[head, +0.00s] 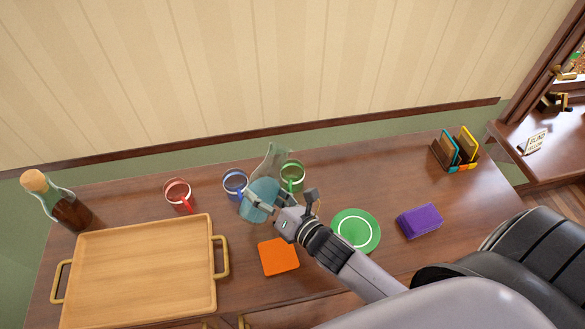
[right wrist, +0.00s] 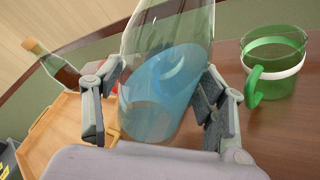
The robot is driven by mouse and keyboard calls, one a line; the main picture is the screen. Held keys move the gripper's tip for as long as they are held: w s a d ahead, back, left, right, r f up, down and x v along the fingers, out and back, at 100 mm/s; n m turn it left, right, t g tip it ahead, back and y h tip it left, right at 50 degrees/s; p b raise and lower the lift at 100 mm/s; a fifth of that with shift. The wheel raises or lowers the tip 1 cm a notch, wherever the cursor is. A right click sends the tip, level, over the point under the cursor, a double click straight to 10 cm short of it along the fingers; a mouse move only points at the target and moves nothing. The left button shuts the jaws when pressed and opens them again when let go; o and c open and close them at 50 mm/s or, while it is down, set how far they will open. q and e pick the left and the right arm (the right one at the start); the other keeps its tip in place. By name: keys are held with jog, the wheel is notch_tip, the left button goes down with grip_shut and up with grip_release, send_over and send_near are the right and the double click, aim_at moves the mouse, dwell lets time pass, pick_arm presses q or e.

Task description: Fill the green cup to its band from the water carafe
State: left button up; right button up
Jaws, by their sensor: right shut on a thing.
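My right gripper (head: 276,203) is shut on the water carafe (head: 260,198), a clear glass vessel with blue water in its lower part. In the right wrist view the carafe (right wrist: 165,85) stands between my two fingers. Its neck leans slightly right in the head view; I cannot tell whether its base touches the table. The green cup (head: 292,180) stands upright just right of the carafe, apart from it in the right wrist view. There the cup (right wrist: 275,80) is see-through green with a white band below the rim; I see no water in it. My left gripper is out of view.
A blue mug (head: 235,183) stands close left of the carafe, a red mug (head: 178,192) farther left. A wooden tray (head: 140,270) and corked bottle (head: 70,210) are at left. An orange square (head: 278,257), green disc (head: 355,232), purple block (head: 420,220) and card rack (head: 455,152) lie rightward.

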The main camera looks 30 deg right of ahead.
jog(key=shift+a+f+m+b, duration=0.2)
jog(key=shift+f+m+b, duration=0.15)
jog(key=shift+f+m, duration=0.1)
jog(key=shift+s+a, duration=0.1)
jog(key=shift+s, duration=0.05)
jog(key=shift+f, duration=0.1)
jog(key=shift+s+a+f+m+g+b, duration=0.1)
jog(key=shift+a+f+m+g+b, duration=0.15)
jog(key=shift+f+m+b, duration=0.3)
jog(key=shift+s+a+f+m+g+y+b, duration=0.1)
jog(key=shift+a+f+m+g+y+b, duration=0.15)
jog(key=shift+m+y+b, duration=0.35)
dwell(0.6)
jog(key=shift+s+r+m, duration=0.1)
jog(key=shift+m, duration=0.6)
dwell(0.7)
jog(key=shift+w+d+r+m+g+y+p, duration=0.1)
jog(key=shift+d+r+m+g+y+p, duration=0.05)
jog(key=shift+r+m+p, duration=0.25)
jog(key=shift+w+d+r+m+g+y+p, duration=0.15)
jog(key=shift+d+r+m+p, duration=0.1)
jog(key=shift+r+p, duration=0.3)
jog(key=shift+w+d+r+m+g+y+p, duration=0.1)
jog(key=shift+r+m+p, duration=0.25)
jog(key=shift+r+p, duration=0.1)
dwell(2.8)
